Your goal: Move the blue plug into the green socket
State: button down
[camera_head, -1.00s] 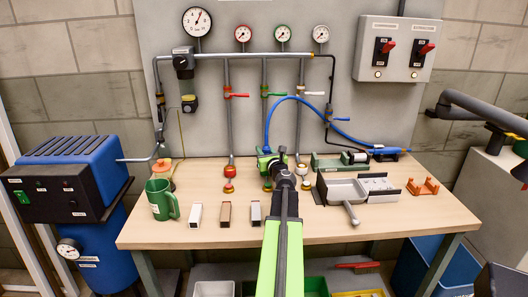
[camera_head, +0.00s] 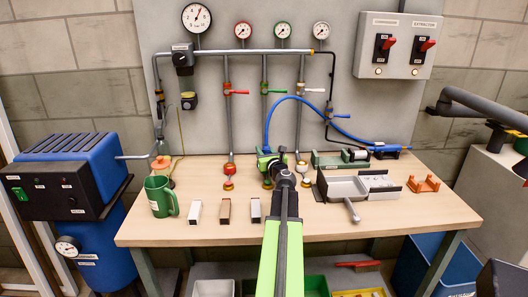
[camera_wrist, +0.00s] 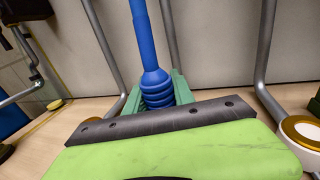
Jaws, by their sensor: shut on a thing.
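The blue plug (camera_wrist: 157,90), with a ribbed lower part and a blue hose rising from it, stands roughly upright in the wrist view between the teal-green jaws of my gripper (camera_wrist: 158,96). The gripper is shut on it. Its lower end is hidden behind the dark plate and lime body of my gripper. In the head view my gripper (camera_head: 270,158) is at the foot of the green-valved pipe. The green socket (camera_head: 268,184) shows only partly there, just below and beside my gripper. I cannot tell whether the plug touches it.
The red socket (camera_head: 229,183) is to the left and the white socket (camera_head: 304,182) to the right, close to my gripper. The blue hose (camera_head: 300,98) arches to the right. A green mug (camera_head: 160,197), several small blocks and a grey pan (camera_head: 345,188) stand on the bench (camera_head: 420,215).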

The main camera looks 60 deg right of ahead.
jog(key=c, duration=0.6)
grip_release()
jog(key=shift+r, duration=0.15)
notch_tip(320, 180, up, 10)
jog(key=p, duration=1)
jog(key=shift+w, duration=0.1)
